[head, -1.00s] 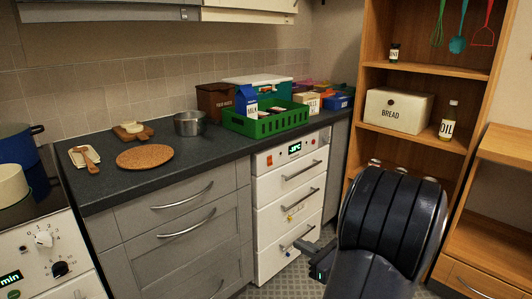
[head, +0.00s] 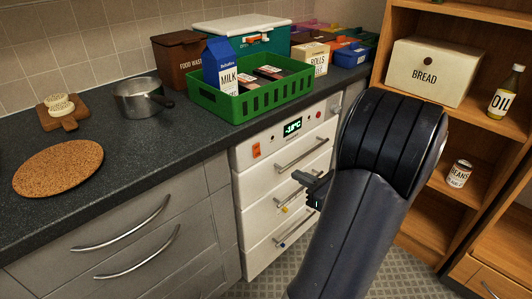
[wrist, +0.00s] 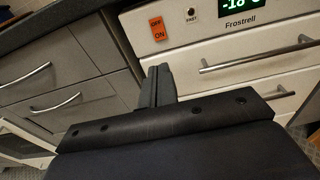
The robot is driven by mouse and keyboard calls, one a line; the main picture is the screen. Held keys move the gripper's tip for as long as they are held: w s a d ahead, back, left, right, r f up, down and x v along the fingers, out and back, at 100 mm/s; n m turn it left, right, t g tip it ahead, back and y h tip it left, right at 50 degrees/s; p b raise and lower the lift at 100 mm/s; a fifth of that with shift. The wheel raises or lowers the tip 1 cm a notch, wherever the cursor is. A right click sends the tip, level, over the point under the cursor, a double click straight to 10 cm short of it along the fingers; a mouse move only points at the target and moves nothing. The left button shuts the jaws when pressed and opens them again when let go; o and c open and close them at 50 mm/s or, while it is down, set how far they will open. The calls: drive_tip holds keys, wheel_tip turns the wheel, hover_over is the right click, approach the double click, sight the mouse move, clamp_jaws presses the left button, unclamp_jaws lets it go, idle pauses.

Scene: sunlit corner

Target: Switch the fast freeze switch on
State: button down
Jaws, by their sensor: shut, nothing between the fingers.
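The white freezer (head: 275,215) is set in the counter run. Its top panel carries an orange OFF/ON switch (wrist: 157,28), a small dark toggle marked FAST (wrist: 191,12) and a lit green display (wrist: 239,5) reading about -18 °C. The FAST toggle sits between the orange switch and the display; its position is too small to tell. My gripper (head: 303,177) is shut and empty, in front of the freezer's drawer fronts and below the panel. In the wrist view my gripper (wrist: 158,72) points up toward the panel, below the orange switch, apart from the toggle.
Drawer handles (head: 302,154) stick out below the panel. A green basket (head: 240,106) with a milk carton (head: 221,70) stands on the counter above. A wooden shelf unit (head: 415,200) stands to the right. Bare floor shows in front of the freezer.

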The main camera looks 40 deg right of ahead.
sight(258, 156)
drive_tip(key=shift+w, duration=0.1)
drive_tip(key=w, duration=0.4)
drive_tip(key=w+f+b, duration=0.1)
drive_tip(key=w, duration=0.4)
drive_tip(key=w+a+b, duration=0.1)
drive_tip(key=w, duration=0.3)
drive_tip(key=shift+w+f, duration=0.35)
drive_tip(key=shift+w+a+f, duration=0.1)
drive_tip(key=shift+w+f, duration=0.1)
drive_tip(key=shift+r, duration=0.1)
drive_tip(key=shift+s, duration=0.15)
